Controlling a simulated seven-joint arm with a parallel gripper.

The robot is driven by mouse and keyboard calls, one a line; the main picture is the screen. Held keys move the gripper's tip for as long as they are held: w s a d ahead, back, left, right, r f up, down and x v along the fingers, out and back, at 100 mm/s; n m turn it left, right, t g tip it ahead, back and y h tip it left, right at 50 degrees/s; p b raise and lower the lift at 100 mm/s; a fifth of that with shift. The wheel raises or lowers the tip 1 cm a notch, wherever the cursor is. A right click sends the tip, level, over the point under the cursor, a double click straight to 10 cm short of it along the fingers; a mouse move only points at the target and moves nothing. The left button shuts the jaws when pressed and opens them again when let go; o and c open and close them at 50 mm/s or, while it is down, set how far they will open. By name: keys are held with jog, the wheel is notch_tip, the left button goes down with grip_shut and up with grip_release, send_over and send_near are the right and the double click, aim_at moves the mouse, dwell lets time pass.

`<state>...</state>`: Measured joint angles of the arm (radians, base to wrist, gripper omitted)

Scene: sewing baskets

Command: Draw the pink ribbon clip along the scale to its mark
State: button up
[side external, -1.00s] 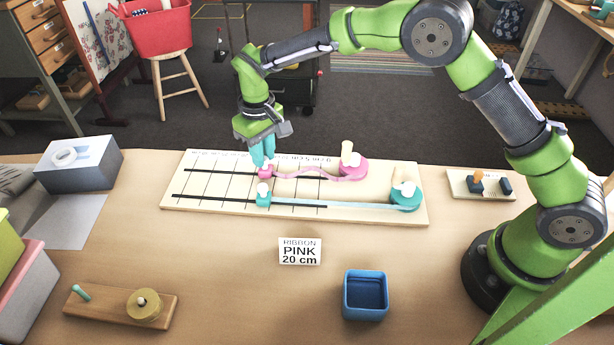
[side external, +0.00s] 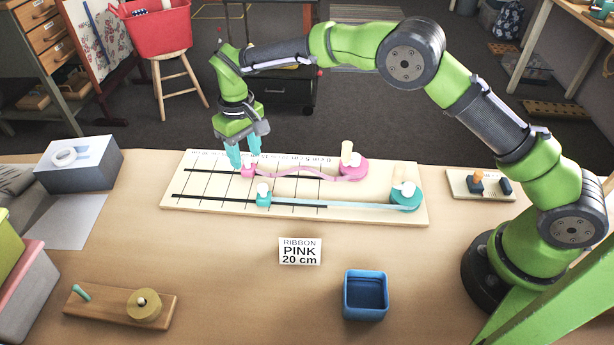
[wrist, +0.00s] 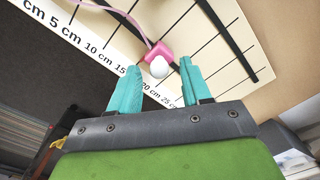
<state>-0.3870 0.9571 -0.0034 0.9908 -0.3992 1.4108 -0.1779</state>
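The pink ribbon clip (side external: 249,170), a small pink block with a white knob, sits on the back track of the pale scale board (side external: 225,208). A pink ribbon (side external: 300,171) runs from it to the pink reel (side external: 352,168) on the right. My gripper (side external: 244,162) is open just above the clip, its teal fingers apart. The wrist view shows the clip (wrist: 158,49) just beyond the spread fingertips, near the 15 and 20 labels; its exact line is unclear. A card (side external: 300,251) reads "RIBBON PINK 20 cm".
A teal clip (side external: 263,200) with its ribbon and teal reel (side external: 405,198) occupies the front track. A grey box (side external: 78,165) is left, a small pegged tray (side external: 480,186) right.

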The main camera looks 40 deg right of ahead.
jog(key=shift+r, duration=0.1)
notch_tip(320, 180, up, 17)
dwell(0.6)
jog(key=s+a+r, duration=0.2)
jog(key=s+a, duration=0.2)
jog(key=s, duration=0.1)
jog(key=m+t+h, duration=0.2)
jog(key=m+t, duration=0.2)
jog(key=m, duration=0.3)
send_near(246, 157)
jog(key=x, duration=0.7)
jog(key=shift+f, duration=0.4)
